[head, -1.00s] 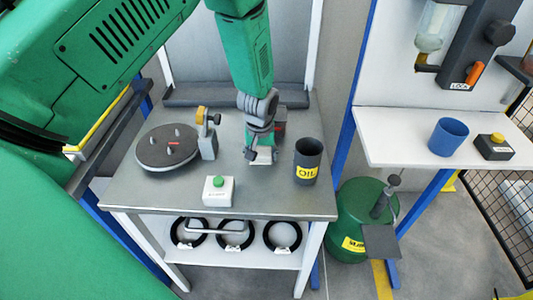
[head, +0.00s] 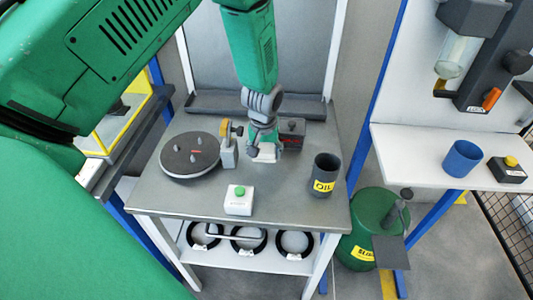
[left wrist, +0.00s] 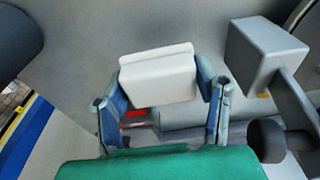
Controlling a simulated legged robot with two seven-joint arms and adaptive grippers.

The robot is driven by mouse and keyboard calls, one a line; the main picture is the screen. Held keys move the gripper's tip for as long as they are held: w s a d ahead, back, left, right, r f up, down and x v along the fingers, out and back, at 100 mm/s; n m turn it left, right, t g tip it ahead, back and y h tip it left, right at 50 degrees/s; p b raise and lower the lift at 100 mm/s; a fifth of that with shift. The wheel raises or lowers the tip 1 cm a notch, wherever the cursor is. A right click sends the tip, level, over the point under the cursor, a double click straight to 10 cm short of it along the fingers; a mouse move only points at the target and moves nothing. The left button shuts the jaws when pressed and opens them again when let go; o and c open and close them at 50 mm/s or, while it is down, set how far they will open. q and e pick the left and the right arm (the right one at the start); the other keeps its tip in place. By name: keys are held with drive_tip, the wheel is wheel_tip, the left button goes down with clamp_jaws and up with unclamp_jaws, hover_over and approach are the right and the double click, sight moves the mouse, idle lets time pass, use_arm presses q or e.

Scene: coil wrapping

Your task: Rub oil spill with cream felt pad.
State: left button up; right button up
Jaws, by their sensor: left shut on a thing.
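My left gripper (head: 264,145) points down over the grey table, between the round turntable and the OIL cup. It is shut on the cream felt pad (left wrist: 158,80), a pale block held between both fingers in the left wrist view. The pad's light edge also shows under the fingers in the head view (head: 264,155). I cannot tell whether the pad touches the table. I cannot make out an oil spill; it may be hidden under the pad or gripper. My right gripper is not in view.
A dark cup labelled OIL (head: 325,176) stands right of my gripper. A white box with a green button (head: 238,201) is in front. The round turntable (head: 189,158) and a grey post (head: 229,155) stand close on the left. A dark box (head: 291,134) is behind.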

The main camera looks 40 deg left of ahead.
use_arm(q)
drive_tip(key=shift+a+r+p, duration=0.15)
drive_tip(key=shift+r+p, duration=0.35)
drive_tip(key=shift+r, duration=0.2)
drive_tip(key=shift+a+r+p, duration=0.1)
drive_tip(key=shift+r+p, duration=0.35)
drive_tip(key=shift+r, duration=0.25)
drive_tip(key=shift+d, duration=0.15)
